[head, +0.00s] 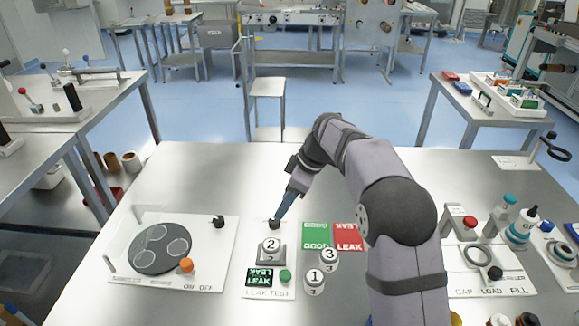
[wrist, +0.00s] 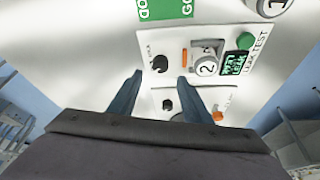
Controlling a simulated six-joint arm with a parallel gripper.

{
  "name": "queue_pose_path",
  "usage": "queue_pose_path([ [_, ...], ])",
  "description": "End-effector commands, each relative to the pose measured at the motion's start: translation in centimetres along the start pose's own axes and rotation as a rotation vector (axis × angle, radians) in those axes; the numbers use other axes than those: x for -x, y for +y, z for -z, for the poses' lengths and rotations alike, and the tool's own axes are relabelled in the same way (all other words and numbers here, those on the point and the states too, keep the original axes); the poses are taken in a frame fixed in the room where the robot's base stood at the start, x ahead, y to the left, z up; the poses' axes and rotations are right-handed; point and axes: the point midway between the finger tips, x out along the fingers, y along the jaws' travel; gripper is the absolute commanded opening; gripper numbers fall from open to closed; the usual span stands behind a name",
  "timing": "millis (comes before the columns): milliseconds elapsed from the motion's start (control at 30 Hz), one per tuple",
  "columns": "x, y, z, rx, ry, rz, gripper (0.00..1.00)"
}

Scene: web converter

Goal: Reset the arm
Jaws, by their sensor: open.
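My gripper (head: 281,211) is at the back of the white leak test station (head: 256,291), just above its black knob (head: 274,224). In the wrist view my gripper (wrist: 160,77) is open, with nothing held. The knob (wrist: 160,64) shows between its two fingertips; I cannot tell whether they touch it. The numbered part 2 (head: 270,247) sits on the station, behind a dark display reading LEAK (head: 259,278) and a green button (head: 285,276). Parts 1 (head: 315,281) and 3 (head: 328,257) stand to the right of the station.
A green GOOD pad (head: 316,232) and a red LEAK pad (head: 347,234) lie beside the station. A plate with a dark disc (head: 160,249) is at left. A cap, load and fill station (head: 488,258) is at right. The table's back middle (head: 225,175) is clear.

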Motion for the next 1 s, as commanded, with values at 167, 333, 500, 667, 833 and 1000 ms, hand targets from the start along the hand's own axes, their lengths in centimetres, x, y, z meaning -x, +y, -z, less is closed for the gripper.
queue_pose_path([
  [167, 0.5, -0.3, -0.5, -0.034, -0.011, -0.002, 0.44],
  [333, 2.3, -1.9, -2.9, -0.179, -0.056, -0.015, 0.44],
  [500, 4.9, -5.1, -7.1, -0.423, -0.129, -0.047, 0.44],
  [667, 7.2, -9.4, -11.7, -0.672, -0.198, -0.094, 0.44],
  [833, 9.1, -14.8, -16.3, -0.922, -0.259, -0.152, 0.44],
  [1000, 10.1, -19.9, -20.0, -1.123, -0.303, -0.207, 0.44],
])
